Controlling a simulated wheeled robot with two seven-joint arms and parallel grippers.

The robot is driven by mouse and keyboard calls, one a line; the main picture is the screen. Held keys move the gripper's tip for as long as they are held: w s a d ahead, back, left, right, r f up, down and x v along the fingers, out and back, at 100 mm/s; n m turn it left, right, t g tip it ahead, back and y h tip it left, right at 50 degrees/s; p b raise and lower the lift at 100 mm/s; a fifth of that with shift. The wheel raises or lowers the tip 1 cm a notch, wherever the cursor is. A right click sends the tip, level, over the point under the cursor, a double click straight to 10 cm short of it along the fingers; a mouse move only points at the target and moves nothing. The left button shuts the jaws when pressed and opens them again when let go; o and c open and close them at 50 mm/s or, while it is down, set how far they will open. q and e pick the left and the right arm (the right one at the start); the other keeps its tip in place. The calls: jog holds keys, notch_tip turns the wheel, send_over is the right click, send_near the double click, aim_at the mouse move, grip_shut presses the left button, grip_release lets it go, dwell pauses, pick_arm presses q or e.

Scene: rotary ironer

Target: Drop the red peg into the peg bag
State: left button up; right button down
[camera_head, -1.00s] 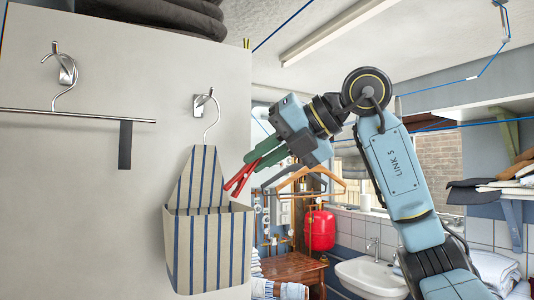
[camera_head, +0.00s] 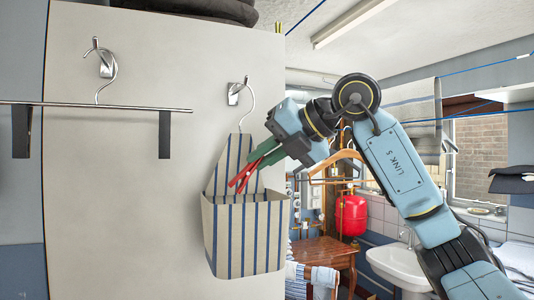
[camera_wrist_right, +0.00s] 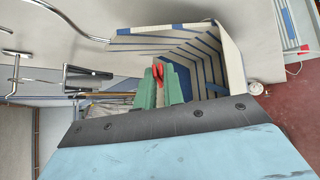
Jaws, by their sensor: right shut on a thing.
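The peg bag (camera_head: 243,240) is cream with blue stripes and hangs by a wire hook on the light panel, its open pocket facing up. The bag's inside also shows in the right wrist view (camera_wrist_right: 206,58). My right gripper (camera_head: 268,158) has green fingers and is shut on the red peg (camera_head: 244,174). In the head view the peg points down and left, overlapping the bag's back panel just above the pocket rim. In the right wrist view the red peg (camera_wrist_right: 158,72) shows between the green fingertips. My left gripper is not in view.
A metal hook (camera_head: 237,92) holds the bag. To its left, a rail (camera_head: 60,105) with dark clips hangs on another hook. A wooden coat hanger (camera_head: 340,160), a red tank (camera_head: 351,215) and a sink (camera_head: 398,266) are behind on the right.

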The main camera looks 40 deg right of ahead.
dwell(0.4)
jog(key=c, duration=0.9)
grip_release()
jog(key=shift+c, duration=0.2)
jog(key=shift+s, duration=0.1)
jog(key=s+d+r, duration=0.1)
jog(key=s+d, duration=0.1)
jog(key=s, duration=0.5)
jog(key=shift+d+r, duration=0.25)
jog(key=shift+d, duration=0.15)
jog(key=shift+s, duration=0.1)
dwell(0.6)
